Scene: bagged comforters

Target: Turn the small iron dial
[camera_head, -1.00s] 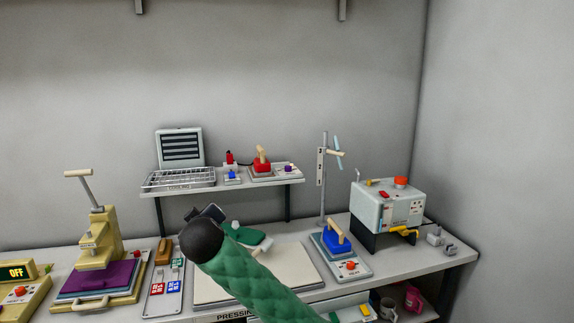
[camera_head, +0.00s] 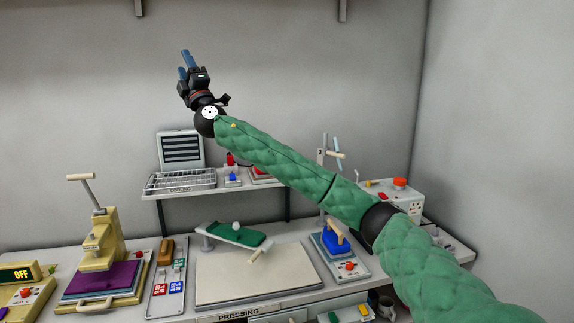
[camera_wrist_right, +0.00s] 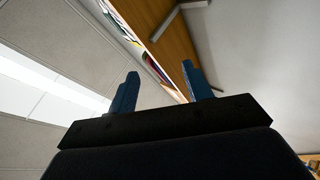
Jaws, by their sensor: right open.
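A blue iron (camera_head: 336,242) with a tan handle sits on a grey base on the bench, right of the pressing board. A red-orange dial (camera_head: 350,266) is on that base's front. A second, red iron station (camera_head: 262,176) is on the raised shelf, mostly hidden behind my right arm; its dial is hidden. My right gripper (camera_head: 185,64) is raised high at the left, in front of the wall above the shelf, open and apart from both irons. In the right wrist view its two blue fingers (camera_wrist_right: 160,86) are spread with nothing between them. My left gripper is not in view.
A heat press (camera_head: 98,245) with a purple pad stands at the left. The pressing board (camera_head: 250,280) lies mid-bench, with a small green sleeve board (camera_head: 235,235) behind it. A cooling rack (camera_head: 180,181) is on the shelf. My right arm partly covers a grey box machine (camera_head: 405,197).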

